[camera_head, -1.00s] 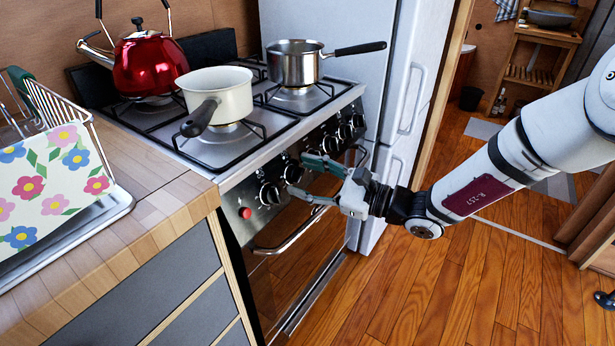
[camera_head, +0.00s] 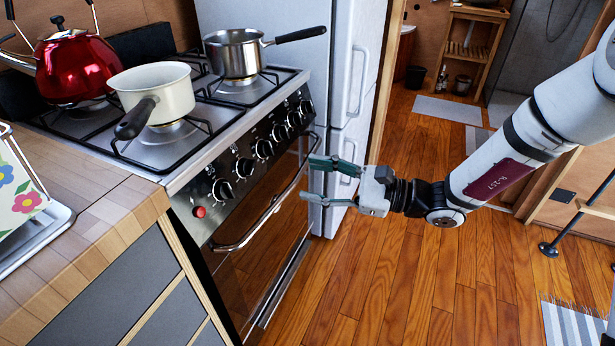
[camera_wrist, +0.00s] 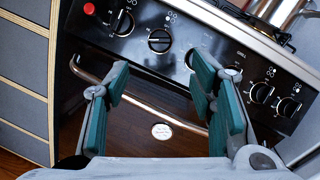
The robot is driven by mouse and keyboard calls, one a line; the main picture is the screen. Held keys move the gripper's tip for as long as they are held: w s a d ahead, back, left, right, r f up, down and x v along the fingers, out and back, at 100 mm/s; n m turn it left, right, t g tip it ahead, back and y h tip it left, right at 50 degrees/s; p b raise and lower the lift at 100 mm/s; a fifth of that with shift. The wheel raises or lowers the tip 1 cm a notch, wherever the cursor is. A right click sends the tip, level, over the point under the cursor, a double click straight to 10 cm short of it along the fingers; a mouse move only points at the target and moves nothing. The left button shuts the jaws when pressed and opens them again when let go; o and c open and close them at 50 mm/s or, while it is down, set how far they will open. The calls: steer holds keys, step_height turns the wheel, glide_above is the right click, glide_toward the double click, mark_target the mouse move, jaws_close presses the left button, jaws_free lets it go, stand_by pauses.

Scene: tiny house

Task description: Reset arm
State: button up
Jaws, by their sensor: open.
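My gripper (camera_head: 322,179) is open and empty in the head view, its two green-padded fingers spread and pointing left toward the stove front. It hangs in the air to the right of the oven handle (camera_head: 262,215), apart from the knobs. In the wrist view my gripper (camera_wrist: 165,105) shows both fingers apart, with the oven door, its handle (camera_wrist: 140,97) and the black knob panel (camera_wrist: 190,50) beyond them. Nothing is between the fingers.
A cream saucepan (camera_head: 165,95), a steel saucepan (camera_head: 233,55) and a red kettle (camera_head: 83,68) stand on the stove. The fridge (camera_head: 350,80) is behind my gripper. Wooden floor (camera_head: 430,280) is open below the arm. A striped rug (camera_head: 575,325) lies at lower right.

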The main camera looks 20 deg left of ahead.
stand_by(0.3)
steer(key=s+d+r+n+g+h, duration=0.2)
steer(key=s+d+r+n+h, duration=0.25)
steer(key=s, duration=0.35)
steer(key=s+d+r+n+g+h, duration=0.2)
steer(key=s+d+r+n+h, duration=0.3)
steer(key=s, duration=0.3)
steer(key=s+d+n+t+h, duration=0.1)
steer(key=s+d+t+h, duration=0.15)
steer(key=s+d, duration=0.4)
steer(key=s+d+n+t+h, duration=0.1)
steer(key=s+d+h, duration=0.2)
steer(key=d, duration=0.6)
steer(key=s+d+n+t+h, duration=0.1)
steer(key=s+d+t+h, duration=0.2)
steer(key=d, duration=0.5)
step_height(320, 180, up, 27)
steer(key=s+d+t+p, duration=0.1)
steer(key=t+p, duration=0.2)
steer(key=p, duration=2.2)
steer(key=shift+p, duration=0.35)
steer(key=shift+d, duration=0.1)
steer(key=shift+c, duration=0.5)
